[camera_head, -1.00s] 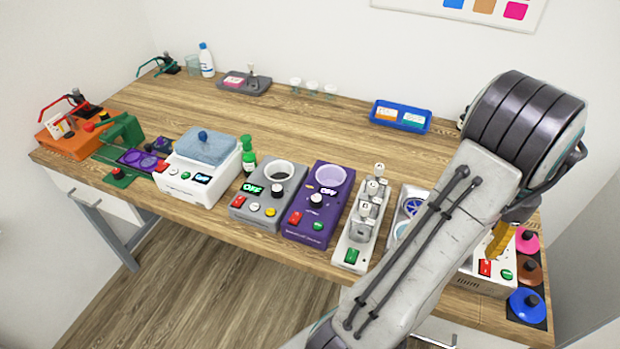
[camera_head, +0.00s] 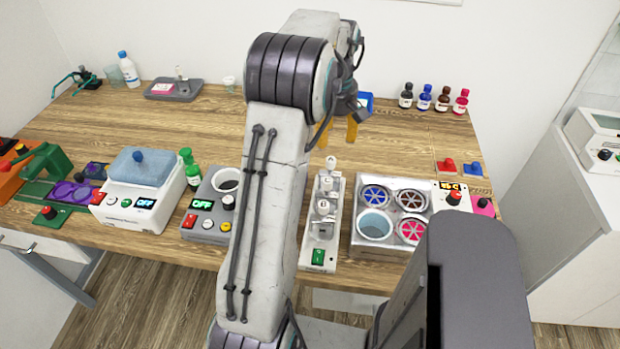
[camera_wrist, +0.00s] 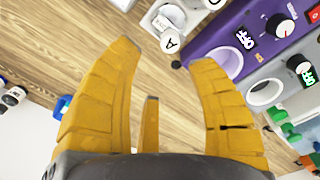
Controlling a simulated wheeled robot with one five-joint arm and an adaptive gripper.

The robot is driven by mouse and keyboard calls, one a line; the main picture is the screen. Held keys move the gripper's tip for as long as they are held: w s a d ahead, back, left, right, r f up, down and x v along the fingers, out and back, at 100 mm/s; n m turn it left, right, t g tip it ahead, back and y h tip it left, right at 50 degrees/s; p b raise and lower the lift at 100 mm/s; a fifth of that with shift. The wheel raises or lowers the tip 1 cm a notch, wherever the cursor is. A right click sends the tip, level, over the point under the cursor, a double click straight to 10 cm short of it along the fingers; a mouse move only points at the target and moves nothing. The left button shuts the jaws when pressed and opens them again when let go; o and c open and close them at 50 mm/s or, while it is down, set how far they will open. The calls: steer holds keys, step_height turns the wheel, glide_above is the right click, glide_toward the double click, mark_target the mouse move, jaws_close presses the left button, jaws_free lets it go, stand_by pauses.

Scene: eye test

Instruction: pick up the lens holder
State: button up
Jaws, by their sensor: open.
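I cannot tell for certain which item is the lens holder. A teal wire-armed holder with a black clamp (camera_head: 80,80) stands at the back left of the table, and may be it. My gripper (camera_head: 338,130) is open, its yellow fingers apart over the back middle of the table, far right of that holder.
A purple unit (camera_wrist: 213,42) shows in the wrist view. Small bottles (camera_head: 425,97) stand back right. The left-middle wood is clear.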

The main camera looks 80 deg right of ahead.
mark_target(331, 159)
steer(key=shift+w+a+r+n, duration=0.15)
steer(key=shift+w+n, duration=0.2)
steer(key=shift+n, duration=0.55)
steer(key=shift+s+a+n, duration=0.1)
steer(key=shift+a+n, duration=0.25)
steer(key=shift+n, duration=0.85)
steer(key=shift+a+n+y, duration=0.15)
steer(key=shift+n+y, duration=0.15)
steer(key=shift+n, duration=0.8)
steer(key=shift+f, duration=0.25)
steer(key=shift+n, duration=0.3)
steer(key=shift+s+f+p, duration=0.2)
steer(key=shift+f+p, duration=0.3)
steer(key=shift+f, duration=3)
steer(key=shift+o, duration=0.3)
jaws_close()
